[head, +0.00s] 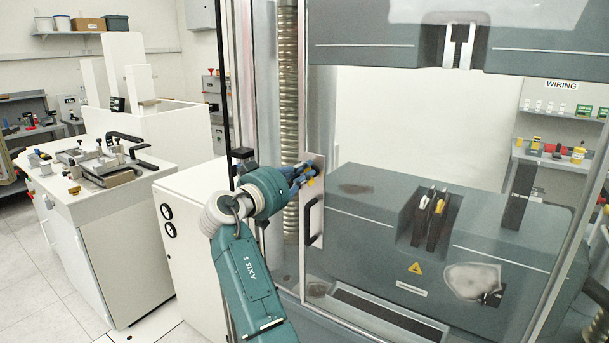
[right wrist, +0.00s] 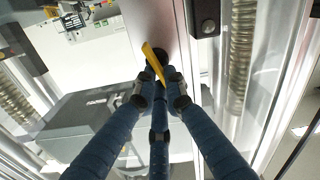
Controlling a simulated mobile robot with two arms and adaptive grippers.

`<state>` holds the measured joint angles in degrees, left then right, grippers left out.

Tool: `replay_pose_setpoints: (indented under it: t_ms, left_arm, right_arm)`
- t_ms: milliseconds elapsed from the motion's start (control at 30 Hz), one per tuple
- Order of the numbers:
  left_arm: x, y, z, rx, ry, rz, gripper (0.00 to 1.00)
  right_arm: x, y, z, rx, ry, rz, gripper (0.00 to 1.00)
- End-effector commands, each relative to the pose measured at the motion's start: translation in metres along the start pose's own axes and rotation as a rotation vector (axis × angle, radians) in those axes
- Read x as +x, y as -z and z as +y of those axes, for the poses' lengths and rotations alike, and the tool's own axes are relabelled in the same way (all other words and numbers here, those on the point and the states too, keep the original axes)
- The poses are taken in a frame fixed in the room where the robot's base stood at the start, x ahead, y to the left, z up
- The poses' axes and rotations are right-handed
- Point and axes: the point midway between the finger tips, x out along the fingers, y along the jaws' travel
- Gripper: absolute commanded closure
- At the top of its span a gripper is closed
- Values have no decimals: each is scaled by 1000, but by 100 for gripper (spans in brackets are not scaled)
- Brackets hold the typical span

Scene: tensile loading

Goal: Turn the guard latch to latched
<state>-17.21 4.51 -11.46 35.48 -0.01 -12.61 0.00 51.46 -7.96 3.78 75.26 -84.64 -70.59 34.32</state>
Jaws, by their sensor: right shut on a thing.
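The guard latch (right wrist: 153,60) is a yellow lever on a pale metal plate (head: 318,160) at the edge of the clear guard door. In the right wrist view the lever tilts up and to the left from between the fingers. My right gripper (head: 306,176) reaches the plate from the left in the head view, with only a bit of yellow showing at its tips. It also shows in the right wrist view (right wrist: 158,95), its blue fingers closed around the lever's lower part. My left gripper is not in view.
Behind the clear guard are the machine's lower grips (head: 432,218). A white cabinet (head: 180,240) stands close to my arm's left.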

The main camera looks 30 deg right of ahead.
Motion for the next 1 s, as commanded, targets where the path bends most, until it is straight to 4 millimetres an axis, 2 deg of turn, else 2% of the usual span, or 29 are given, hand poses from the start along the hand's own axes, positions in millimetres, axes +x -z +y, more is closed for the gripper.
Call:
replay_pose_setpoints:
  t_ms: [467,1000]
  left_arm:
    - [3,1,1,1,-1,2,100]
    - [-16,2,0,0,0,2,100]
  right_arm:
    - [1,6,-5,-452,-4,10,100]
    - [2,5,-12,-957,-7,11,100]
